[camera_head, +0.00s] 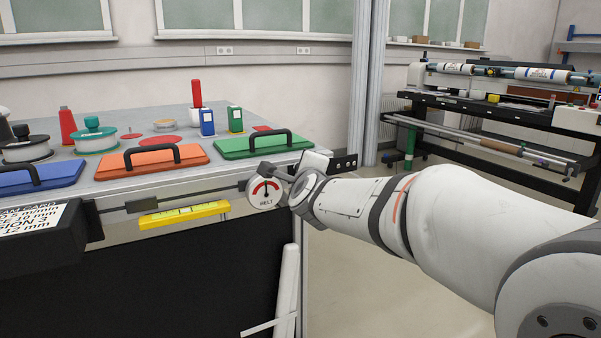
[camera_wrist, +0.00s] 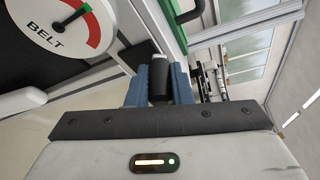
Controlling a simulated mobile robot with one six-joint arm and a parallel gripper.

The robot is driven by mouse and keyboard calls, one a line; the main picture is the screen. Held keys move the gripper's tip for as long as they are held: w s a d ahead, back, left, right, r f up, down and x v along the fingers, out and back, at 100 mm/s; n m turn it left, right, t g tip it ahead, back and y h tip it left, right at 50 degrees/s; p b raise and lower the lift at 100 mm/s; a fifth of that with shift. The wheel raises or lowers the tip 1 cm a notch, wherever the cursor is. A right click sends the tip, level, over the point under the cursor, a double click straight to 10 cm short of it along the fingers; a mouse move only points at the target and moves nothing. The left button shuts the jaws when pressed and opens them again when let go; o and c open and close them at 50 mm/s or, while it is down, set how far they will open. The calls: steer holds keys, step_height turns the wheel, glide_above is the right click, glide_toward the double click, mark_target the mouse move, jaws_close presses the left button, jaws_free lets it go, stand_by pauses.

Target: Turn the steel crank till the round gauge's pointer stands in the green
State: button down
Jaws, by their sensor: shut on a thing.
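The round white gauge (camera_head: 264,200), marked BELT, is on the front edge of the bench. In the wrist view the gauge (camera_wrist: 40,22) fills the upper left, with a red arc and a small green part. My gripper (camera_wrist: 159,82) is shut on the crank's dark, upright grip (camera_wrist: 158,88), just beside the gauge. The crank's steel arm is mostly hidden.
Blue, orange (camera_head: 152,160) and green (camera_head: 263,145) lids with black handles lie on the bench. A yellow level-like strip (camera_head: 184,214) is on the bench front, beside a black box (camera_head: 40,240). A post (camera_head: 367,90) stands behind my arm. A roller machine (camera_head: 490,110) is at the right.

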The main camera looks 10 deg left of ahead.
stand_by(0.4)
steer(key=c, duration=1.3)
jaws_free()
steer(key=shift+s+d+r, duration=0.15)
steer(key=shift+s, duration=0.3)
steer(key=p+v, duration=0.2)
steer(key=v, duration=0.4)
steer(key=shift+s+d, duration=0.1)
steer(key=shift+s, duration=0.3)
